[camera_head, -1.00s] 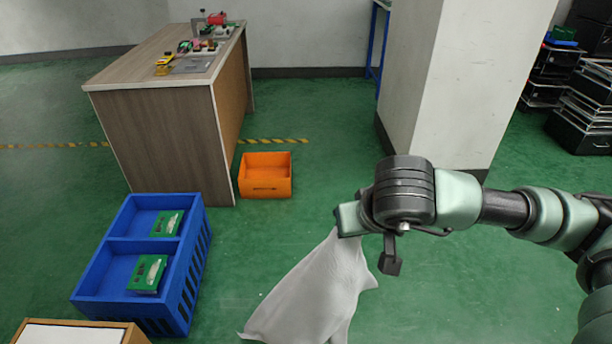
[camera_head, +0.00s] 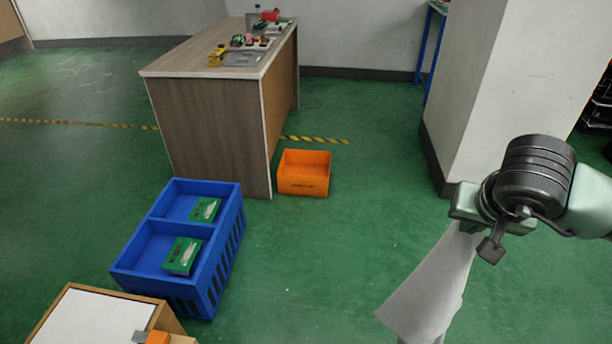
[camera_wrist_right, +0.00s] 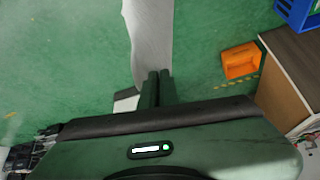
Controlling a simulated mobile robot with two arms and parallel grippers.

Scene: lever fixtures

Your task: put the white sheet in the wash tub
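The white sheet (camera_head: 432,290) hangs down from my right gripper (camera_head: 464,212) at the right of the head view, its lower end cut off by the frame. In the right wrist view, the fingers (camera_wrist_right: 157,84) are close together at the near end of the sheet (camera_wrist_right: 150,35), which stretches away over the green floor. The gripper is shut on the sheet. No container in view can be told for certain to be the wash tub. My left gripper is not in view.
A blue two-part crate (camera_head: 140,274) with green-and-white items stands left on the floor. An orange bin (camera_head: 304,178) sits beside a wooden bench (camera_head: 205,125). A white-topped, wood-edged unit (camera_head: 85,325) is lower left. A pillar (camera_head: 500,90) stands behind my right arm. The middle floor is clear.

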